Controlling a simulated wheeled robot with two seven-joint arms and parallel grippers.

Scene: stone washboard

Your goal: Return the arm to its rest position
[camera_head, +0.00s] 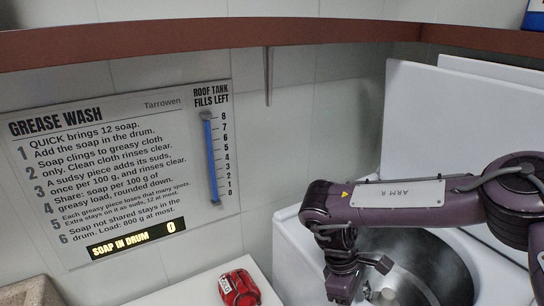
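My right arm (400,193), purple with a white plate reading "ARM R", reaches in from the right edge and bends down at its elbow-like end. My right gripper (358,284) hangs at the lower end of that arm, in front of the left part of an open metal drum (430,262). Its tips lie near the bottom edge of the picture, and I cannot tell whether it is open or shut. A small grey shape beside it is too unclear to name. My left gripper is not in view.
The drum sits in a white washer (292,240) with its lid (450,110) raised. A red item (239,287) lies on a white surface to the left. A "Grease Wash" board (110,170) shows soap in drum 0. A brown shelf (220,36) crosses above.

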